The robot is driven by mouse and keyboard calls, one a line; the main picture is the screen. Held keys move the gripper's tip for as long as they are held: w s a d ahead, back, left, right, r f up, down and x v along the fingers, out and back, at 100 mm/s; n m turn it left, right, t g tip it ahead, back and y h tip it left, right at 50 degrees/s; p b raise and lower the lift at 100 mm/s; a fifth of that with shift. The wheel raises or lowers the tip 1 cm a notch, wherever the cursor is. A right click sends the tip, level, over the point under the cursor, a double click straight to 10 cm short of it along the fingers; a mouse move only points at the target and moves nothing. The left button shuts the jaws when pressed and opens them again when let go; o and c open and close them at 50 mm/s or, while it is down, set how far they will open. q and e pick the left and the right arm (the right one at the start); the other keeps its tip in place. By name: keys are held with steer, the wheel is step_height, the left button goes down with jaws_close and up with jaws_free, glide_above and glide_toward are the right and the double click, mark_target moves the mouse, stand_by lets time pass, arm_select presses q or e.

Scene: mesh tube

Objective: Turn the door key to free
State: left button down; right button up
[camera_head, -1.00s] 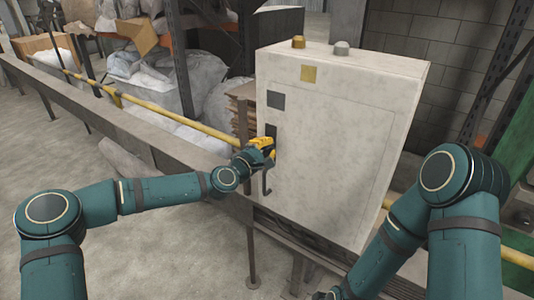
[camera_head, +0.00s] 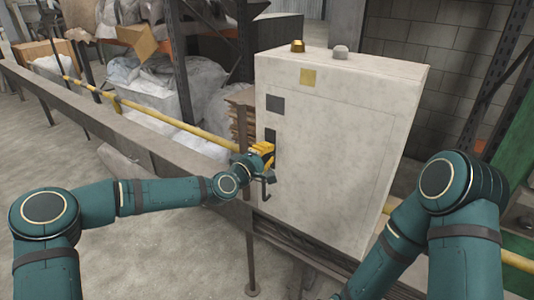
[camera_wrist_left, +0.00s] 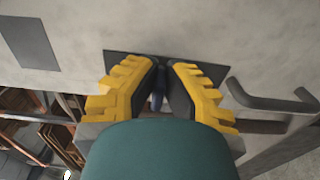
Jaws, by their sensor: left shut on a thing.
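The door is the front of a pale, scuffed metal cabinet (camera_head: 335,150). A dark lock plate (camera_head: 270,137) sits near its left edge, and it also spans the top of the left wrist view (camera_wrist_left: 205,71). My left gripper (camera_head: 268,153), with yellow fingers, is at this plate. In the left wrist view its fingers (camera_wrist_left: 164,72) are shut on a small dark key (camera_wrist_left: 157,100), mostly hidden between them. The key's angle is hard to tell. My right arm reaches down at the lower right, and its gripper is out of view.
A dark bent door handle (camera_head: 266,190) hangs just below the left gripper, and beside it in the left wrist view (camera_wrist_left: 268,102). A yellow rail (camera_head: 165,113) and a grey beam run behind my left arm. Bags and boxes lie beyond. Open floor is at lower left.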

arm_select(q)
steer(key=shift+r, duration=0.1)
steer(key=c, duration=1.1)
jaws_free()
steer(key=shift+o, duration=0.2)
steer(key=v, duration=1.2)
